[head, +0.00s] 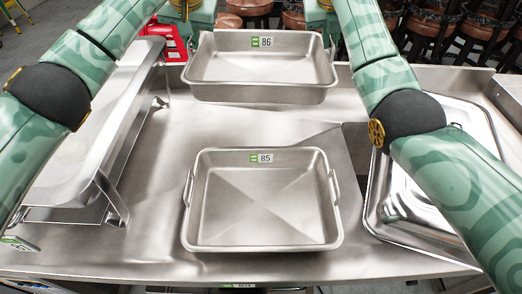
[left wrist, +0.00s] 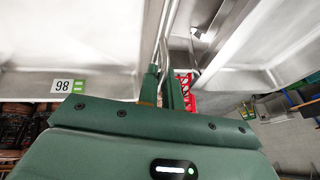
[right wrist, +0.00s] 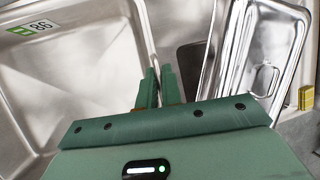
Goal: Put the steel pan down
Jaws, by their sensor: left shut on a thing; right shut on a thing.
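A steel pan labelled 86 (head: 262,92) is held level at the back of the steel table, seemingly raised above it. My left gripper (head: 206,32) is shut on its left side wall; the left wrist view shows the jaws (left wrist: 172,82) at the rim of the pan (left wrist: 90,30). My right gripper (head: 326,34) is shut on its right side; the right wrist view shows the jaws (right wrist: 158,82) on the edge of the pan (right wrist: 85,60). The pan looks empty. A second empty steel pan, labelled 85 (head: 262,205), sits on the table in front.
A steel rack (head: 120,115) stands on the steel table (head: 150,185) at left. A shiny steel tray (head: 378,215) lies at right, partly hidden by my right arm. Bare tabletop lies between the two pans. Stools (head: 450,30) and a red step stool (head: 170,42) stand behind.

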